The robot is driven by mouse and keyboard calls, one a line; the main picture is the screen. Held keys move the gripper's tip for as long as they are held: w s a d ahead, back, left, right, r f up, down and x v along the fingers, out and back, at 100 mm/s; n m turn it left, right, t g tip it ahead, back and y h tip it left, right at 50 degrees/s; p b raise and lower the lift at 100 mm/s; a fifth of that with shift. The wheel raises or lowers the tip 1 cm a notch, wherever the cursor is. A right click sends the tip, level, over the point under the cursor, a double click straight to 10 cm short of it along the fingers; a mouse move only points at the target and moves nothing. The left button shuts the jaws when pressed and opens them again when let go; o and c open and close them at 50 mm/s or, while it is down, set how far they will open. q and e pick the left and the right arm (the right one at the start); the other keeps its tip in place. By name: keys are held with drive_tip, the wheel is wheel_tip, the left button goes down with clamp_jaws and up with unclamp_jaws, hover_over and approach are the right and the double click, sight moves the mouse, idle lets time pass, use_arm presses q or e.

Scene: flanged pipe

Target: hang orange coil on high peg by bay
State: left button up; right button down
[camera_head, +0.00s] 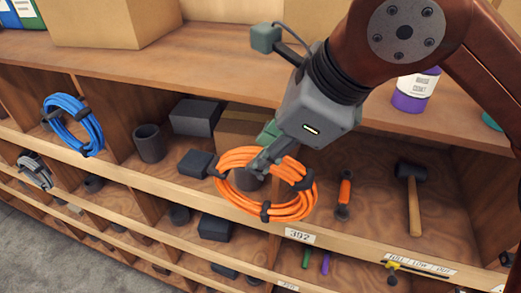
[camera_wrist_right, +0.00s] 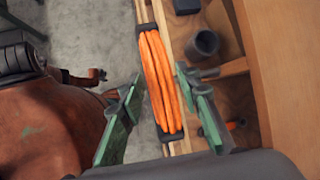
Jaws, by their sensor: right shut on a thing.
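The orange coil (camera_head: 237,196), a ring of cable bound with dark ties, is held in front of the shelf by my right gripper (camera_head: 262,160). The green-grey fingers grip its upper edge, and the ring hangs tilted below them. In the right wrist view the coil (camera_wrist_right: 160,82) is edge-on between the two fingers of my right gripper (camera_wrist_right: 158,88). A blue coil (camera_head: 70,122) hangs at a divider front on the left. No empty peg can be made out clearly. My left gripper is not in view.
The shelf bays hold a dark cup (camera_head: 149,143), a dark block (camera_head: 195,117), an orange-handled tool (camera_head: 344,194) and a mallet (camera_head: 413,196). A label reading 392 (camera_head: 300,236) is on the shelf's front edge. A grey coil (camera_head: 35,170) hangs lower left. A cardboard box (camera_head: 112,20) stands on top.

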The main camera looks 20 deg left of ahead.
drive_tip(key=shift+w+r, duration=0.1)
drive_tip(key=shift+w, duration=0.85)
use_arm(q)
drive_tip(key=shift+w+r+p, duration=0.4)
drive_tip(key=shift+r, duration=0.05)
use_arm(e)
drive_tip(key=shift+w+f, duration=0.35)
drive_tip(key=shift+w, duration=0.35)
drive_tip(key=shift+w+f, duration=0.3)
drive_tip(key=shift+w, duration=0.4)
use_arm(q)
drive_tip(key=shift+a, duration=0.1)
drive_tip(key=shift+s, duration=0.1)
use_arm(e)
drive_tip(key=c, duration=1.4)
unclamp_jaws()
drive_tip(key=shift+o, duration=0.2)
drive_tip(key=shift+f, duration=0.1)
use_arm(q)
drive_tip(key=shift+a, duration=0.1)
use_arm(e)
drive_tip(key=shift+d, duration=0.1)
